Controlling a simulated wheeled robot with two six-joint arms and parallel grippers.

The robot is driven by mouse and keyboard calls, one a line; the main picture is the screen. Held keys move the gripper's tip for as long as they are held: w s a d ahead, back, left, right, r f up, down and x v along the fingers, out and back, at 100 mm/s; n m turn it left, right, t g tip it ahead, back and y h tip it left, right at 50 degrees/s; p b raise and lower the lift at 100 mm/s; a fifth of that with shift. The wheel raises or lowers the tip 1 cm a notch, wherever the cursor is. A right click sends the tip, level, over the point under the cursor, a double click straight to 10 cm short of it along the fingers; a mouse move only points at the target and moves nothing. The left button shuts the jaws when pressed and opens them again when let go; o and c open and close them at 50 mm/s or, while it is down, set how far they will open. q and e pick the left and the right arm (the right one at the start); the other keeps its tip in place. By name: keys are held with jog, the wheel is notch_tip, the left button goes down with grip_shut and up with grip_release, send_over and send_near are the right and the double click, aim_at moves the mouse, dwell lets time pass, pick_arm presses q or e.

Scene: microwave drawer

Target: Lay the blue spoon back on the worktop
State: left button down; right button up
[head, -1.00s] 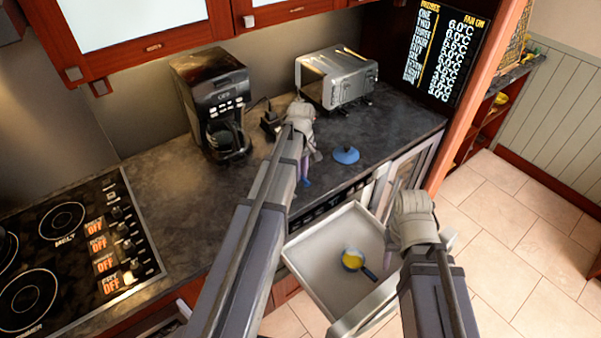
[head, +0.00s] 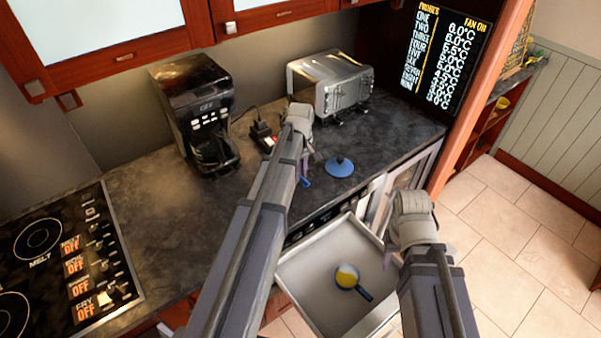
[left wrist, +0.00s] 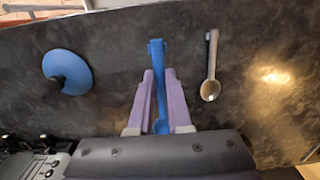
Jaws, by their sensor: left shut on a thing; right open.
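My left gripper (left wrist: 157,88) is shut on the blue spoon (left wrist: 157,62), which lies lengthwise between its purple fingers. In the head view the blue spoon (head: 306,182) shows just below my left gripper (head: 308,166), over the front part of the dark worktop (head: 150,205). I cannot tell whether the spoon touches the worktop. My right gripper (head: 420,248) is open beside the right edge of the open drawer. Its fingers are largely hidden by the wrist.
A blue lid (head: 340,167) lies right of the left gripper. A metal spoon (left wrist: 210,68) lies near the blue one. The open drawer (head: 310,287) holds a small pan (head: 346,277) with yellow contents. A coffee maker (head: 195,110) and toaster (head: 330,82) stand behind.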

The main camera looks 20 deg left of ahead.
aim_at(300, 196)
pick_arm(q)
jog(key=shift+f+b, duration=3.5)
jog(key=shift+f, duration=0.35)
pick_arm(e)
notch_tip(300, 196, down, 8)
jog(key=shift+r, duration=0.15)
pick_arm(q)
jog(key=shift+f+b, duration=0.4)
pick_arm(e)
jog(key=shift+f, duration=0.35)
pick_arm(q)
jog(key=c, duration=0.8)
grip_release()
jog(key=shift+r, duration=0.1)
notch_tip(300, 196, up, 8)
jog(key=p, duration=0.8)
pick_arm(e)
notch_tip(300, 196, up, 8)
pick_arm(q)
jog(key=shift+s+f, duration=0.1)
jog(key=shift+f, duration=0.1)
pick_arm(e)
jog(key=shift+f, duration=0.15)
